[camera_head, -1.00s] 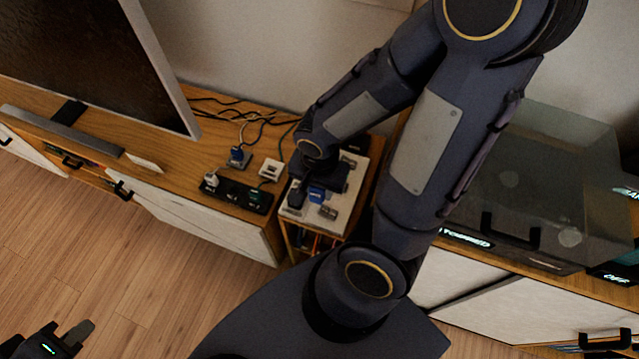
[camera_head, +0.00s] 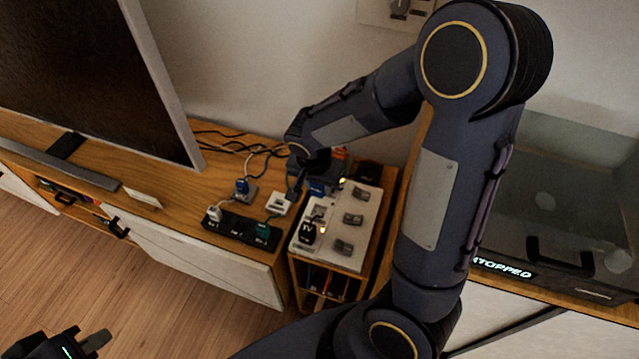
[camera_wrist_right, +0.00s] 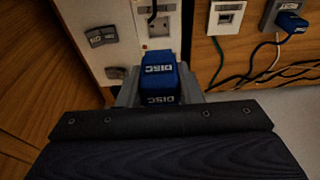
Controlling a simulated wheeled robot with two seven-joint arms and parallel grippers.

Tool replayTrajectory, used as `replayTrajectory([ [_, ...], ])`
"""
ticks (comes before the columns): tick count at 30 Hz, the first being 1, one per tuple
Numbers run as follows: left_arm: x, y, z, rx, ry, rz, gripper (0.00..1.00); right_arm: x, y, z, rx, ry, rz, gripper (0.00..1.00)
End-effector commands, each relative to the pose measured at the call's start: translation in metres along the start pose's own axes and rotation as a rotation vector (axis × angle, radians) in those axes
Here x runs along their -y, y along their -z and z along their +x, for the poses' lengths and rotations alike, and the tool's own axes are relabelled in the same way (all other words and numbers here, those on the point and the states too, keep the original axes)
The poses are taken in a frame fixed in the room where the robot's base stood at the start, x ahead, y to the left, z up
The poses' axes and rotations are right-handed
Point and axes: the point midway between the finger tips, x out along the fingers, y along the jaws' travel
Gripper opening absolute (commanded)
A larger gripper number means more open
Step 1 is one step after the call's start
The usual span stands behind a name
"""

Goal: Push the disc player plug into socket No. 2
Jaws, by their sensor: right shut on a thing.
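The disc player plug (camera_wrist_right: 160,78) is blue with "DISC" lettering. My right gripper (camera_wrist_right: 160,92) is shut on it in the wrist view. In the head view this blue plug (camera_head: 317,188) shows small below my right gripper, at the far part of the white socket panel (camera_head: 367,214). A socket face (camera_wrist_right: 158,28) shows just beyond the plug in the wrist view. I cannot read its number, nor tell whether the plug touches the panel. A black plug (camera_head: 308,232) stands at the panel's near left. My left gripper (camera_head: 92,343) is at the lower left, away from everything; its jaw opening is unclear.
A black power strip (camera_head: 240,230) with a white and a green plug lies left of the panel. Another blue plug (camera_head: 242,186) sits on a grey box, beside a white box (camera_head: 279,203). Loose cables lie behind. A television (camera_head: 90,70) stands left, a glass-lidded unit (camera_head: 550,220) right.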

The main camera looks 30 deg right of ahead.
Motion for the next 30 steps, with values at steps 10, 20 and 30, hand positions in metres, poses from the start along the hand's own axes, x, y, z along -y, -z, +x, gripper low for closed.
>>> replayTrajectory([
  [10, 0.011, -0.012, 0.025, 0.000, 0.000, 0.000, 0.00, 0.000, -0.006, 0.026, 0.000, 0.000, 0.000, 0.03],
  [20, 0.022, -0.025, 0.049, 0.000, 0.000, 0.000, 0.00, 0.000, -0.012, 0.054, 0.000, 0.000, 0.001, 0.03],
  [30, 0.023, -0.026, 0.051, 0.000, 0.000, 0.000, 0.00, 0.000, -0.013, 0.057, 0.000, 0.000, 0.001, 0.03],
])
